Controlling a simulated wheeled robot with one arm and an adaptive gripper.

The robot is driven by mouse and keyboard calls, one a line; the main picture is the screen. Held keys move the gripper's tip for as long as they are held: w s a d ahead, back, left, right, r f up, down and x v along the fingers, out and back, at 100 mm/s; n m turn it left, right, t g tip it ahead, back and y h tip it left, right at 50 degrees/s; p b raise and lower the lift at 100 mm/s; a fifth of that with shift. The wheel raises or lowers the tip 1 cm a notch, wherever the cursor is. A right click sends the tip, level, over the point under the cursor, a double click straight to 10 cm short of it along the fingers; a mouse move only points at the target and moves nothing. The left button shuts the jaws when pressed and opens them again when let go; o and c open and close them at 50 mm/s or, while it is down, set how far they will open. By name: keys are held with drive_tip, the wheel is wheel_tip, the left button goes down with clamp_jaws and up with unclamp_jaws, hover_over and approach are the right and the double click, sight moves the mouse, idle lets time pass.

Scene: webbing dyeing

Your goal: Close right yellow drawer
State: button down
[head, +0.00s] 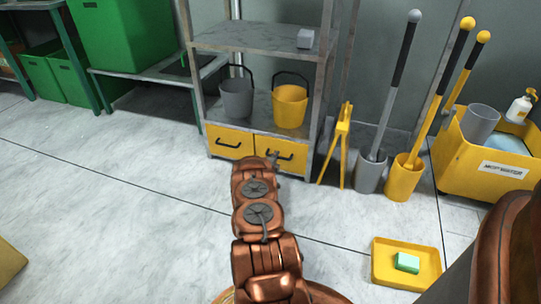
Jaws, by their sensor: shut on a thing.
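The right yellow drawer (297,149) is at the bottom of the grey shelf unit, with a dark handle on its front. My copper-coloured arm reaches up to it from below. My gripper (275,159) is at the drawer's handle and is shut on it; the wrist and the small picture size hide most of the fingers. The drawer front looks about level with the left yellow drawer (218,133); I cannot tell whether it stands a little out. My arm covers the drawer's lower left part.
A grey bucket (237,98) and a yellow bucket (290,106) stand on the shelf above. A yellow folding stand (341,135) and brush holders are close at right. A yellow tray (384,278) with a green sponge (407,262) lies on the floor.

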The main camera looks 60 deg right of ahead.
drive_tip(key=shift+w+d+r, duration=0.1)
drive_tip(key=shift+w, duration=0.15)
drive_tip(key=shift+s+d, duration=0.1)
drive_tip(key=c, duration=1.2)
unclamp_jaws()
drive_tip(key=shift+s, duration=0.1)
drive_tip(key=shift+v, duration=5.95)
